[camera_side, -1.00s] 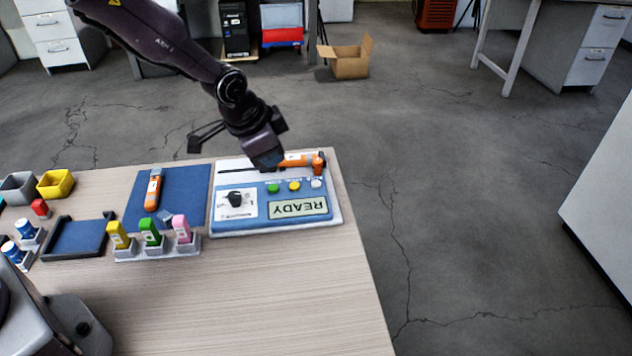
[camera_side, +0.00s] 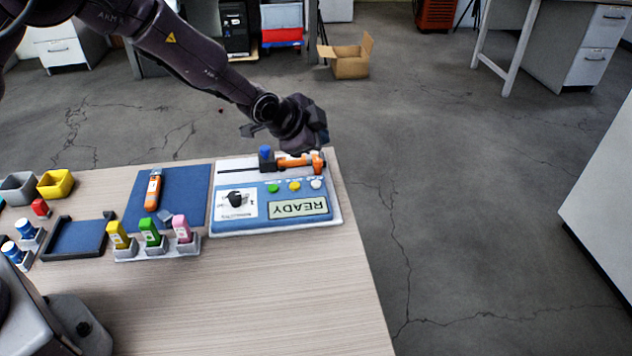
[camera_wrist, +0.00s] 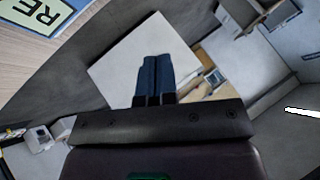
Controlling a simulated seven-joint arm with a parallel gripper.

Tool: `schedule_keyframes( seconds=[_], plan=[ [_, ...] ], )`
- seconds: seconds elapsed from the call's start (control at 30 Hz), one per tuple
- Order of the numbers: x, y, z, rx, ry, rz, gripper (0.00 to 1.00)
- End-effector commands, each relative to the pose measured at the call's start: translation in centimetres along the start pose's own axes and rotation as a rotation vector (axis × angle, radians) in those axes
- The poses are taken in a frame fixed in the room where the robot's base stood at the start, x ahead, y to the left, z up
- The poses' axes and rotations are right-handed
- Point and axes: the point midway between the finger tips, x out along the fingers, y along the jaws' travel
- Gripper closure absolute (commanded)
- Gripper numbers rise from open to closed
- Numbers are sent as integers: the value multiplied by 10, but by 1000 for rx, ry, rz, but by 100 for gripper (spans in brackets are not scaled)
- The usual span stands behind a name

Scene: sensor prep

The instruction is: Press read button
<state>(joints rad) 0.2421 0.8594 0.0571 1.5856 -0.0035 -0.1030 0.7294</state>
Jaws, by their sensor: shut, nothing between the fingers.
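A blue and white panel (camera_side: 276,219) lies at the table's right end. It has a green button (camera_side: 273,188), a yellow button (camera_side: 294,186) and a white button (camera_side: 316,183); their labels are too small to read. My gripper (camera_side: 316,142) is above the back right of the panel, apart from the buttons. Its fingers (camera_wrist: 156,62) are together and empty.
A black knob (camera_side: 236,198) sits on the panel's left. A blue mat (camera_side: 184,187) with another orange sensor (camera_side: 153,190) lies further left. A rack (camera_side: 158,251) holds yellow, green and pink blocks. The table's front is bare. An open carton (camera_side: 348,64) stands on the floor.

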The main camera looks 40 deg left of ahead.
Motion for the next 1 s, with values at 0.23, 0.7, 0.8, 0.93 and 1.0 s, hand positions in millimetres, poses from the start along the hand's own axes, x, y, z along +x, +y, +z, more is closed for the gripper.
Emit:
schedule_keyframes(
  seconds=[0.23,0.7,0.8,0.93,1.0],
  plan=[
    [24,18,18,-1,-3,3,100],
    [54,40,40,0,-1,1,100],
    [55,41,41,0,-1,1,100],
    [55,41,41,-1,-1,1,100],
    [55,41,41,-1,-1,1,100]
  ],
)
